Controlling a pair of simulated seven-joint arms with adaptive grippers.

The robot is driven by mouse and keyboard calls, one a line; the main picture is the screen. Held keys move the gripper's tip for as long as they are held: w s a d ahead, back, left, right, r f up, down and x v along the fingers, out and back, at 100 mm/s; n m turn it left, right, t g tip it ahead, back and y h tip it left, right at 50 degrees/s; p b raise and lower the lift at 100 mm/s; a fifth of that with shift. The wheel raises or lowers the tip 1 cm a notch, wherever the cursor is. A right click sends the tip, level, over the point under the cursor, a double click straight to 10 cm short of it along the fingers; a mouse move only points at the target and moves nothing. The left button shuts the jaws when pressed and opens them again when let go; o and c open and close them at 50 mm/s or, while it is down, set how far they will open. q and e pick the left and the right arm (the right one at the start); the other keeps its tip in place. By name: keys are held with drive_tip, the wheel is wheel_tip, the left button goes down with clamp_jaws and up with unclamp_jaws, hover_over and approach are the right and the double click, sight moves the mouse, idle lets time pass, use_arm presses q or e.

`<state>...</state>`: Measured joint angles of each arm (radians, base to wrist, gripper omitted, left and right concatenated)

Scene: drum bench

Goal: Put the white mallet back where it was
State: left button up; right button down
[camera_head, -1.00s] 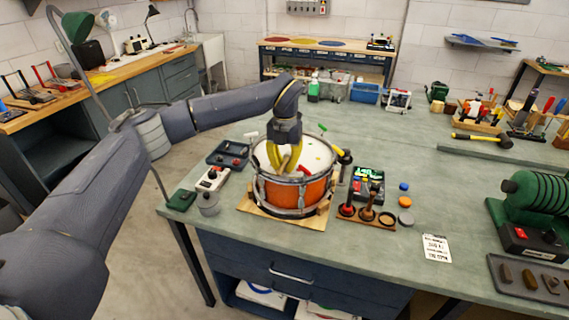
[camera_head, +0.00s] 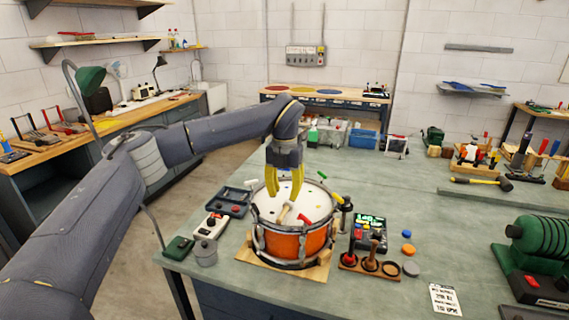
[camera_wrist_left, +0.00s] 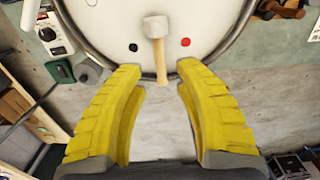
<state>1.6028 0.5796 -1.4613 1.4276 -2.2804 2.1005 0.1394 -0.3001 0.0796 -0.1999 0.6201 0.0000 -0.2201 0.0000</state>
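The white mallet (camera_wrist_left: 157,45) has a pale block head and a light wooden handle. In the left wrist view its head is over the white drum head and its handle runs past the rim between my left fingers. In the head view the mallet (camera_head: 284,213) shows below the fingertips, over the orange drum (camera_head: 285,246). My left gripper (camera_head: 288,196) points down above the drum. Its yellow fingers (camera_wrist_left: 163,82) stand well apart on either side of the handle, with gaps on both sides. Whether the mallet touches the drum head is unclear. My right gripper is out of view.
A wooden stand (camera_head: 371,265) with upright tools is right of the drum. A grey tray (camera_head: 226,201) and a white switch box (camera_head: 211,226) lie left of it. A green coil machine (camera_head: 540,245) is far right.

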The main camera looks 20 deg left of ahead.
sight(284, 210)
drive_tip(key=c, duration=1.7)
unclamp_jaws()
use_arm(q)
wheel_tip(284, 210, up, 10)
drive_tip(key=shift+f, duration=0.15)
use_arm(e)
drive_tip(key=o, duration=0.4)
